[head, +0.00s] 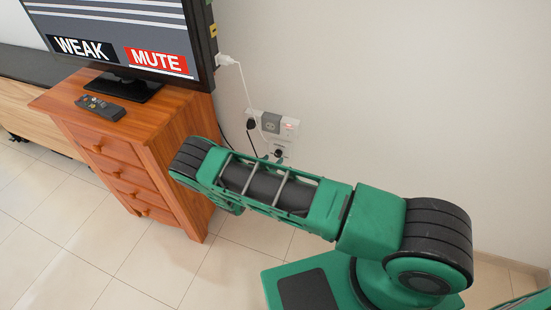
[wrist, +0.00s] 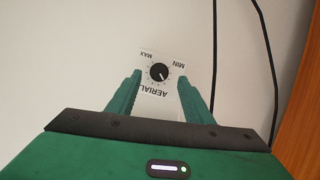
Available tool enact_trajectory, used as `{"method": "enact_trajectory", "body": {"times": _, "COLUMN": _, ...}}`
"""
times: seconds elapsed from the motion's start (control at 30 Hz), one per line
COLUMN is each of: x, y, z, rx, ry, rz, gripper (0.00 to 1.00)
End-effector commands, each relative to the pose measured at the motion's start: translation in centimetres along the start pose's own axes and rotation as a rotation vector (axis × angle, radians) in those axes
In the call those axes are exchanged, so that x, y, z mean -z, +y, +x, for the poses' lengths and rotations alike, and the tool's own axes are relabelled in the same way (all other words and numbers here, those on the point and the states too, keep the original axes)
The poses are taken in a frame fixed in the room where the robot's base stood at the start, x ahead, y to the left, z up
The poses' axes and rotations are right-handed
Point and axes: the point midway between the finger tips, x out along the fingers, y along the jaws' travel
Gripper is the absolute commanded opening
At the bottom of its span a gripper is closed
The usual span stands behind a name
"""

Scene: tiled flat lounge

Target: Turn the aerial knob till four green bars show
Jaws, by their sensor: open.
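The aerial knob (wrist: 159,72) is black and round, on a white label plate marked AERIAL, MIN and MAX, upside down in the wrist view. Its white pointer mark faces the lower right of that view. My gripper (wrist: 159,76) is open, its green fingers on either side of the knob; I cannot tell whether they touch it. The television (head: 128,38) shows WEAK and a red MUTE sign over grey stripes. No green bars show in the visible part; the screen's top is cut off.
A wooden cabinet (head: 172,130) bears the television and a remote control (head: 100,107). A wall socket (head: 272,124) has a plug and a white cable. Two dark cables (wrist: 272,60) hang near the cabinet edge (wrist: 300,120). The tiled floor (head: 60,240) in front is clear.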

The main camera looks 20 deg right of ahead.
Motion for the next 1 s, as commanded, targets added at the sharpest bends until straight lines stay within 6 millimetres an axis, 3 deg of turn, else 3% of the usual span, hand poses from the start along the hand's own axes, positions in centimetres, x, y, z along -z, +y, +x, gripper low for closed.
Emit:
{"method": "enact_trajectory", "body": {"times": 0.1, "x": 0.0, "y": 0.0, "z": 2.0, "rx": 0.000, "ry": 0.001, "rz": 0.001, "gripper": 0.47}}
{"method": "enact_trajectory", "body": {"times": 0.3, "x": 0.0, "y": 0.0, "z": 4.0, "rx": 0.000, "ry": 0.000, "rz": 0.000, "gripper": 0.47}}
{"method": "enact_trajectory", "body": {"times": 0.7, "x": 0.0, "y": 0.0, "z": 4.7, "rx": 0.000, "ry": -0.001, "rz": 0.000, "gripper": 0.47}}
{"method": "enact_trajectory", "body": {"times": 0.87, "x": 0.0, "y": 0.0, "z": 4.6, "rx": 0.001, "ry": -0.001, "rz": 0.000, "gripper": 0.08}}
{"method": "enact_trajectory", "body": {"times": 1.0, "x": 0.0, "y": -0.1, "z": 4.6, "rx": 0.002, "ry": -0.001, "rz": 0.000, "gripper": 0.05}}
